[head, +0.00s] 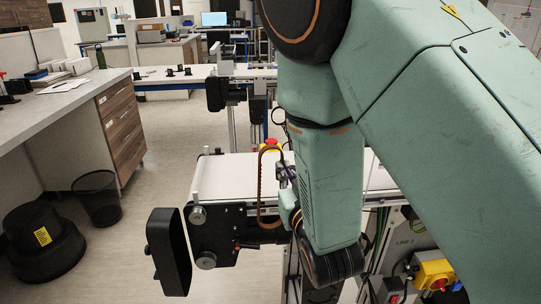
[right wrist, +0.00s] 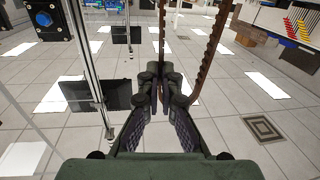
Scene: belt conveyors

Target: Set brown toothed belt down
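The brown toothed belt (head: 261,190) hangs as a long narrow loop in front of the near conveyor in the head view. In the right wrist view two strands of the belt (right wrist: 205,62) run from the fingers toward the top edge. My right gripper (right wrist: 162,88) is shut on the belt, its fingertips close together. In the head view that gripper (head: 287,173) is small and partly hidden behind my right arm. My left gripper is not in view.
The near conveyor (head: 226,180) has a white top, with rollers and a black drive plate at its end. A black cover (head: 168,252) stands out to its left. A grey-topped bench (head: 60,110), a mesh bin (head: 98,198) and open floor lie left. A yellow-red switch (head: 435,273) is lower right.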

